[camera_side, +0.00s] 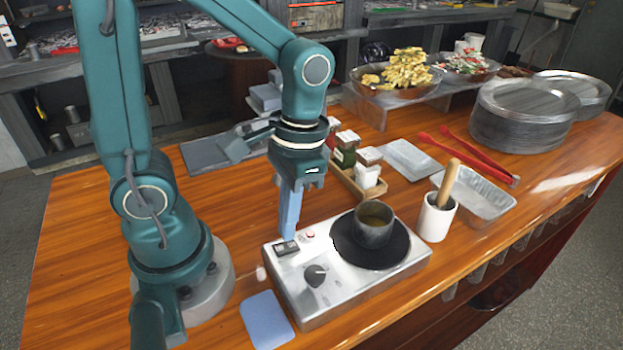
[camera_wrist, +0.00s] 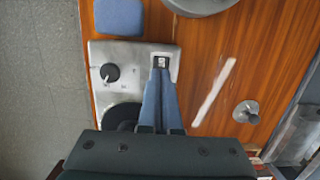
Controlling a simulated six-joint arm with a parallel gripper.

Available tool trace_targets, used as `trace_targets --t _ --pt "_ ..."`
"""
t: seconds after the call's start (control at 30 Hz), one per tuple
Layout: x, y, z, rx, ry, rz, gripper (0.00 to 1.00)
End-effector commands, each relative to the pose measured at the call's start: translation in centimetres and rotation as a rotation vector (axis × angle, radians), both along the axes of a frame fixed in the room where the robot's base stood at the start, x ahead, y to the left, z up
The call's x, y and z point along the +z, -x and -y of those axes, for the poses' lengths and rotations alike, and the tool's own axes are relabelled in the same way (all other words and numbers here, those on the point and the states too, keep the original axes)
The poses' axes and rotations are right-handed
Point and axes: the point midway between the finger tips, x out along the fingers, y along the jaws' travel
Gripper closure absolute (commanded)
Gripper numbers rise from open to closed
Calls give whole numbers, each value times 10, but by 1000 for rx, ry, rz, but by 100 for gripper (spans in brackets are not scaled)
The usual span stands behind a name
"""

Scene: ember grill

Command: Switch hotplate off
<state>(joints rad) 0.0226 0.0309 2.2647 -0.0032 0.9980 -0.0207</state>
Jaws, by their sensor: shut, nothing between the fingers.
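The hotplate (camera_side: 337,293) is a silver box on the wooden counter, with a round black plate (camera_side: 343,251) on its right half. A dark round knob (camera_side: 315,275) is on its front left. A small rocker switch (camera_side: 286,248) in a dark frame is at its back left corner, beside a small red light (camera_side: 310,234). My gripper (camera_side: 287,234) points down with blue fingers closed together, its tips just above or at the switch; I cannot tell whether they touch. In the wrist view the fingertips (camera_wrist: 160,73) lie right beside the switch (camera_wrist: 161,62), and the knob (camera_wrist: 110,72) is to their left.
A dark pot (camera_side: 373,228) stands on the plate. A white mortar with a pestle (camera_side: 437,217) stands right of the hotplate. A condiment rack (camera_side: 358,184) is behind. A blue pad (camera_side: 267,319) lies in front left. Red tongs (camera_side: 470,155) and stacked plates (camera_side: 525,115) are farther right.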

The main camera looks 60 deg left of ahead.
Motion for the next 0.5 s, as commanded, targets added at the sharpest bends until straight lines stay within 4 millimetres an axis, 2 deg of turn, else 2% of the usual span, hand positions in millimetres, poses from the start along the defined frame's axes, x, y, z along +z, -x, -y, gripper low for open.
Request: trace_targets --t 0.5 --pt "91 -7 0 0 1 -18 100"
